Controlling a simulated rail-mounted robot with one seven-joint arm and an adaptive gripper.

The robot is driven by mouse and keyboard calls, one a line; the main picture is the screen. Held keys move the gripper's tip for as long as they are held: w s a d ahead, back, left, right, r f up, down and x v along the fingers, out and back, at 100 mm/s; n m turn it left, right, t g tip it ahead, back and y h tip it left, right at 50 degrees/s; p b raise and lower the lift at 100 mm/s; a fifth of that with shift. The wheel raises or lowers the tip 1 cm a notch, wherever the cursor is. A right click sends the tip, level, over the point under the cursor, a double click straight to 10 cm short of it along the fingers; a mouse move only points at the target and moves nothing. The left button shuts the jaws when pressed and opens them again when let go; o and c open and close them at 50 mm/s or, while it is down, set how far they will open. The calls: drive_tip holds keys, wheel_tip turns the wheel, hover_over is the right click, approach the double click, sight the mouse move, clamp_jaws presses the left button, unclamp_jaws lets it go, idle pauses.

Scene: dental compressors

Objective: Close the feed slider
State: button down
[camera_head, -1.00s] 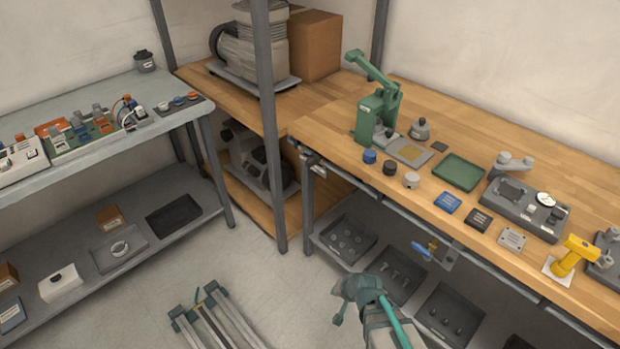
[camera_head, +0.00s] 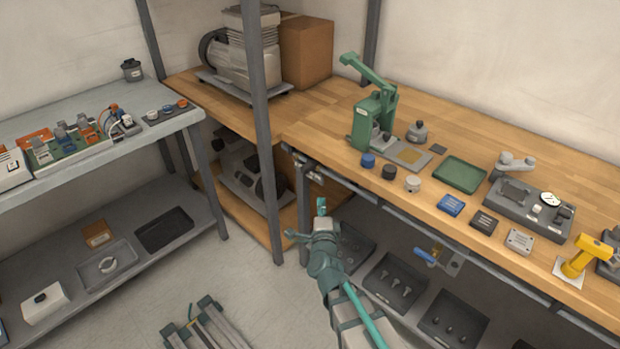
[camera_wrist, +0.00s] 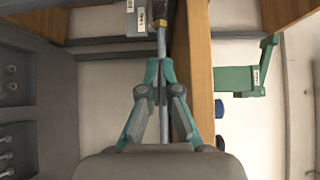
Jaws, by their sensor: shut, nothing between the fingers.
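My gripper (camera_wrist: 159,68) is shut and empty, its teal fingertips together in the wrist view. In the head view it (camera_head: 320,212) is raised in front of the wooden bench's left end, below the top. A grey pipe (camera_wrist: 161,43) runs along the bench edge, in line with my fingertips in the wrist view. Beyond the tips, a grey block with a white label (camera_wrist: 131,18) and a brass-coloured piece (camera_wrist: 160,22) sit by this pipe; they may be the feed slider. Its position, open or closed, cannot be told. The fittings under the bench's left corner (camera_head: 298,158) are small in the head view.
A blue-handled valve (camera_head: 427,257) hangs under the bench front. A grey post (camera_head: 262,130) stands left of my gripper. A green press (camera_head: 373,115) stands on the bench. Dark trays (camera_head: 394,283) lie on the lower shelf. Open floor lies left of my arm.

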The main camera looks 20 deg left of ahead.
idle(0.3)
drive_tip(key=p, duration=0.2)
approach(310, 170)
drive_tip(key=w, duration=0.2)
drive_tip(key=w+d, duration=0.1)
drive_tip(key=w, duration=0.2)
drive_tip(key=shift+w+a+p, duration=0.25)
drive_tip(key=shift+a+p, duration=0.05)
drive_tip(key=shift+a, duration=0.9)
drive_tip(key=shift+w+a, duration=0.1)
drive_tip(key=shift+a, duration=0.3)
